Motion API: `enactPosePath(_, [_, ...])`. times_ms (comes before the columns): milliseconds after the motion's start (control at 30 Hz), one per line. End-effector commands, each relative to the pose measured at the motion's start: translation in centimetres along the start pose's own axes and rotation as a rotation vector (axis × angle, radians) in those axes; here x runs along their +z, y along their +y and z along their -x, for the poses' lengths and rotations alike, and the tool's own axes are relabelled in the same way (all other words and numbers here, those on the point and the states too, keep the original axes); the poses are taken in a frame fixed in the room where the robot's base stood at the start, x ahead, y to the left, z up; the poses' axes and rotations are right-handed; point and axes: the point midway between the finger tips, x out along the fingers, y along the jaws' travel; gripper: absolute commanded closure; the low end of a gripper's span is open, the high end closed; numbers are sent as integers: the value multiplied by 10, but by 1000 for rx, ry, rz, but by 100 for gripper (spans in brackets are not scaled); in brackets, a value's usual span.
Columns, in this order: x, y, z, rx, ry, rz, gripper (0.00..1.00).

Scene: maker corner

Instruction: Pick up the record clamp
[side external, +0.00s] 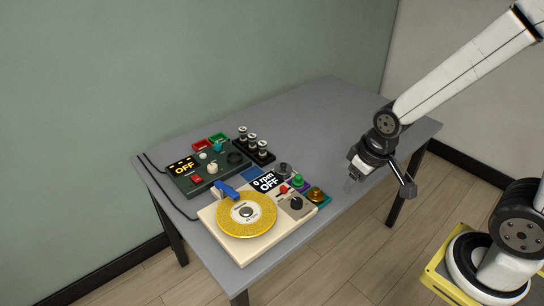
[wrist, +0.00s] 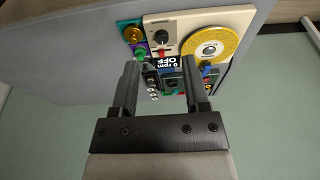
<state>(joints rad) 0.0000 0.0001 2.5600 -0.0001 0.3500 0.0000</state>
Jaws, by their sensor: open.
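A cream turntable (side external: 215,222) with a yellow disc (side external: 236,222) sits at the table's near left end. A small grey round piece (side external: 246,211) is at the disc's centre. Beside the turntable are a gold round piece (side external: 316,194) on a teal pad, a green one (side external: 299,182) on a purple pad and a dark one (side external: 285,169). I cannot tell for sure which is the record clamp. My gripper (side external: 352,182) is open and empty, apart from all of them, right of the turntable. In the wrist view its fingers (wrist: 165,78) are spread, with the turntable (wrist: 182,18) beyond.
A dark green control unit (side external: 205,175) reading OFF stands behind the turntable, with red and green trays (side external: 210,142) and several upright metal-topped pieces (side external: 252,143). The turntable display (side external: 267,182) reads 0 rpm OFF. A blue arm (side external: 227,190) reaches the disc. The table's (side external: 320,115) far right is clear.

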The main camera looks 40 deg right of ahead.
Motion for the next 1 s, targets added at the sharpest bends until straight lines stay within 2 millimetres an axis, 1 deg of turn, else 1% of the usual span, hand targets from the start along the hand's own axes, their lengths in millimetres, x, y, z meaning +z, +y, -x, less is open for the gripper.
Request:
enactPosePath(33, [0, 0, 0, 0, 0, 0, 41])
enactPosePath(67, [0, 0, 0, 0, 0, 0, 32])
enactPosePath(100, [0, 0, 0, 0, 0, 0, 19])
enactPosePath(167, [0, 0, 0, 0, 0, 0, 0])
enactPosePath(433, [-1, 0, 0, 0, 0, 3, 0])
enactPosePath(600, [-8, 2, -4, 1, -10, 46, 0])
enactPosePath(767, [-25, 8, -14, 3, -30, 153, 0])
enactPosePath(867, [-39, 13, -24, 1, -49, 250, 0])
enactPosePath(1000, [-61, 23, -43, -6, -77, 408, 0])
